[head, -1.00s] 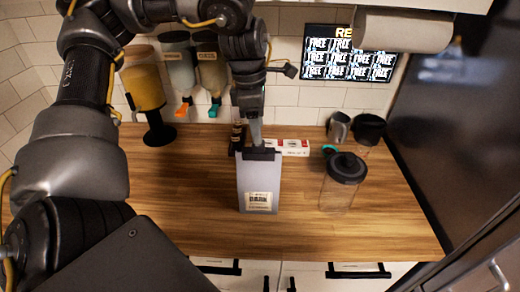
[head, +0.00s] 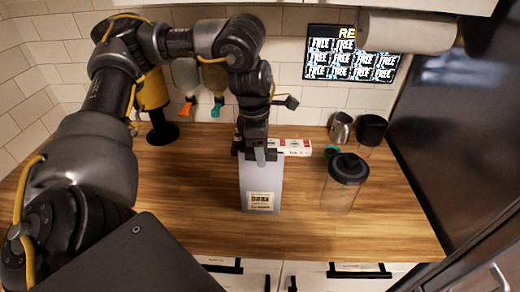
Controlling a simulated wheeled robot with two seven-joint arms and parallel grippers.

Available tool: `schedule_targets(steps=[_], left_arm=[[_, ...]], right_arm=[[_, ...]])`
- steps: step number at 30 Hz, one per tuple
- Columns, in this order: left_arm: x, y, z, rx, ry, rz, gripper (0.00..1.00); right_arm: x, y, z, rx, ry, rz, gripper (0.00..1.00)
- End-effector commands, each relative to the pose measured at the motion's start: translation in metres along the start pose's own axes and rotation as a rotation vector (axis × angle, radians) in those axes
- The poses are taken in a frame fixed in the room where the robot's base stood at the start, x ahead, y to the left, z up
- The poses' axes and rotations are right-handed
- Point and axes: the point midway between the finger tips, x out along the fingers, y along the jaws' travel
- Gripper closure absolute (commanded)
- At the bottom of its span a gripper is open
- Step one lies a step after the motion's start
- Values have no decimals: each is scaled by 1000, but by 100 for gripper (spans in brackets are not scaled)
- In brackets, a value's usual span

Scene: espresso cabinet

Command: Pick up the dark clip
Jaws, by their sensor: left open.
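The dark clip (head: 275,156) sits across the top edge of a flat grey bag (head: 260,180) that stands on the wooden counter. The bag has a printed label on its lower front. My left gripper (head: 259,156) points down right at the clip, with a pale finger in front of the clip's middle. The gripper is open. The fingers hide part of the clip, and I cannot tell whether they touch it. My right gripper is not in view.
A red and white box (head: 292,146) lies just behind the bag. A clear jar with a dark lid (head: 347,169) stands to the right. A metal pitcher (head: 340,127) and a dark cup (head: 371,130) stand behind it. The counter (head: 190,200) is clear at left.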

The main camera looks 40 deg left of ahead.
Motion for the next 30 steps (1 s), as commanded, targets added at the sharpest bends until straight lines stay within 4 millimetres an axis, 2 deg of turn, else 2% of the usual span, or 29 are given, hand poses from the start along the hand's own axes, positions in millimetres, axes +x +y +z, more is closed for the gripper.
schedule_targets(steps=[4, 15, 23, 30], left_arm=[[0, 0, 0, 1, 0, 0, 50], [0, 0, 0, 1, 0, 0, 98], [-2, 0, 1, 1, -1, 1, 98], [-18, 1, 4, 2, -3, 4, 98]], right_arm=[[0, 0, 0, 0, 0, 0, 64], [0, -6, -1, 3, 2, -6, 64], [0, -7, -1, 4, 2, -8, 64], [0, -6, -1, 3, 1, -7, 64]])
